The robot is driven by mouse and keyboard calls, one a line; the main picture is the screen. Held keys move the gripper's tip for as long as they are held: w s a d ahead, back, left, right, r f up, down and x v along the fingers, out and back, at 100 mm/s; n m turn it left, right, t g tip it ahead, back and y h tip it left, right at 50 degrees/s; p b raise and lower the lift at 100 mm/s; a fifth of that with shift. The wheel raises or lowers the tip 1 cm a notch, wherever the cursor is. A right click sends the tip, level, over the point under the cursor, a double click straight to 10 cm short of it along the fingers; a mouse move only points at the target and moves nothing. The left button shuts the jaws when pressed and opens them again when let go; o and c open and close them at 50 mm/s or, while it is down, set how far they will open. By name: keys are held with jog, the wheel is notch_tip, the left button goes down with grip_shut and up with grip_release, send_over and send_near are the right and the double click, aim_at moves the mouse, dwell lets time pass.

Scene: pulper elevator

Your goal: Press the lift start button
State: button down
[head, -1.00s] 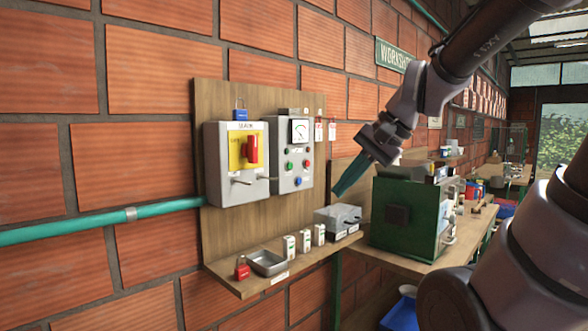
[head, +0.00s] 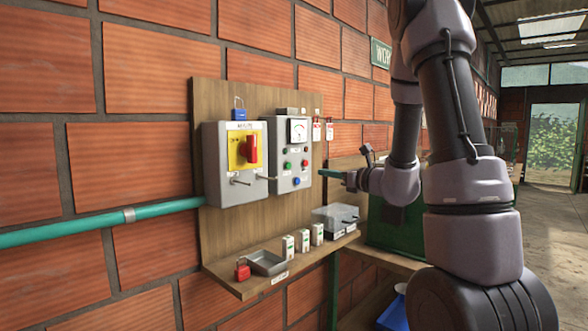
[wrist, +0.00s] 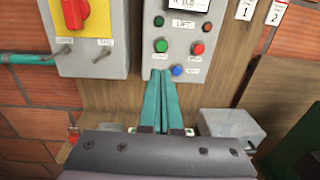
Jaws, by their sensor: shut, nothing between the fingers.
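The grey lift panel (head: 279,137) hangs on a wooden backboard. The wrist view shows it marked LIFT (wrist: 183,24), with a green button (wrist: 161,46), a red button (wrist: 197,48) and a blue button (wrist: 177,70). The small labels under the buttons are too blurred to read surely. My gripper (wrist: 160,74), with teal fingers, is shut and empty. In the wrist view its tips appear just below the green button and left of the blue one. In the head view my gripper (head: 328,173) is right of the panel; I see no contact.
A grey box with a red rotary switch on a yellow plate (head: 237,142) sits left of the panel. A wooden shelf (head: 220,271) below holds a red padlock (head: 243,271), a metal tray (head: 267,262) and a grey box (head: 335,217). Two tags hang at right.

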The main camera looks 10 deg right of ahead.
aim_at(289, 166)
jog(key=shift+w, duration=0.1)
jog(key=x, duration=1.3)
jog(key=shift+w+a, duration=0.15)
jog(key=shift+w, duration=0.25)
jog(key=shift+a, duration=0.1)
